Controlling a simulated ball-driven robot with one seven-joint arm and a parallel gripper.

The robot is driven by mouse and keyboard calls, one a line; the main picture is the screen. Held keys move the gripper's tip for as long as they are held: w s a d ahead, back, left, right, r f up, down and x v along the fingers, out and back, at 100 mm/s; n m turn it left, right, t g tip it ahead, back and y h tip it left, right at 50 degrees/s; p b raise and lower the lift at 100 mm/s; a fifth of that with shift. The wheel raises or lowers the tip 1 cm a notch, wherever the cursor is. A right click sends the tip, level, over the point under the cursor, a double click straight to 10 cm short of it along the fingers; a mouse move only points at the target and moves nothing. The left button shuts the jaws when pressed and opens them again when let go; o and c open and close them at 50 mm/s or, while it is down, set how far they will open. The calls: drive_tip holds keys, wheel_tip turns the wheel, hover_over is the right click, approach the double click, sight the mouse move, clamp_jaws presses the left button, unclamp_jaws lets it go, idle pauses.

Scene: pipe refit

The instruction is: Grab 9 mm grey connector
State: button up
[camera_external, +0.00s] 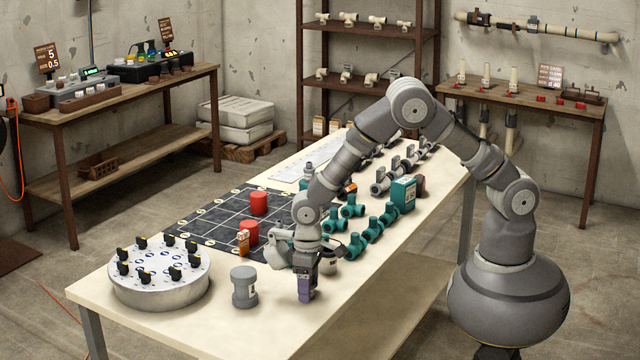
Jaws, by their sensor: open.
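My gripper (306,291) is open and points down over the front part of the long cream table, with purple at its tips. A grey, flanged cylindrical piece (243,286) stands upright on the table to the left of it, apart from it. Several grey pipe fittings (381,186) lie in a row farther back on the table, behind the teal ones. No size mark is readable, so I cannot tell which grey piece is the 9 mm connector. The space between my fingers is too small to make out.
Teal fittings (357,246) and a teal box (403,195) stand behind my gripper. A dark gridded mat (205,222) holds red cylinders (259,203). A round metal stand (160,287) with black pieces is at left.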

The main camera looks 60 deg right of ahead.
drive_tip(key=c, duration=1)
drive_tip(key=shift+c, duration=0.2)
drive_tip(key=shift+r, duration=0.1)
